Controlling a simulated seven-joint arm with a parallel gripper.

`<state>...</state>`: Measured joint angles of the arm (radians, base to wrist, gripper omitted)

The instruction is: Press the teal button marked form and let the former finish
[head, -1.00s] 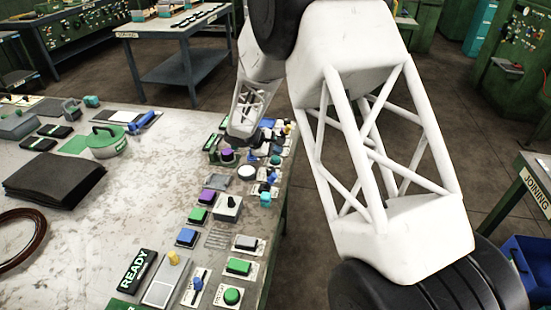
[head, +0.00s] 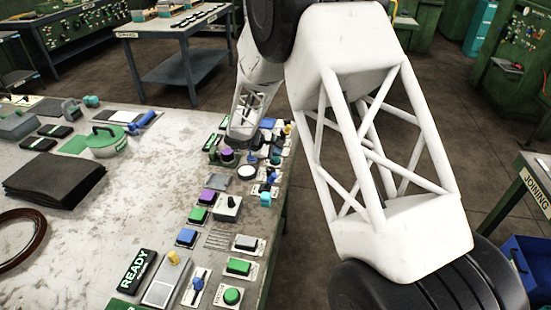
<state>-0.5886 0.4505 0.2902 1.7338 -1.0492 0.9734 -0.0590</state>
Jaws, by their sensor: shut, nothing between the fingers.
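My gripper (head: 240,143) is at the far right end of the workbench, low over the controls, beside a purple button (head: 227,154). It is small and dark here. It looks shut, with nothing seen in it. A small teal button (head: 275,160) sits just right of it, and a teal knob-like control (head: 265,198) lies nearer. I cannot read the label form on either. My forearm hides part of the panel behind the gripper.
Several buttons, switches and levers line the right edge of the bench (head: 120,215), including a green button (head: 232,296). The bench middle is clear.

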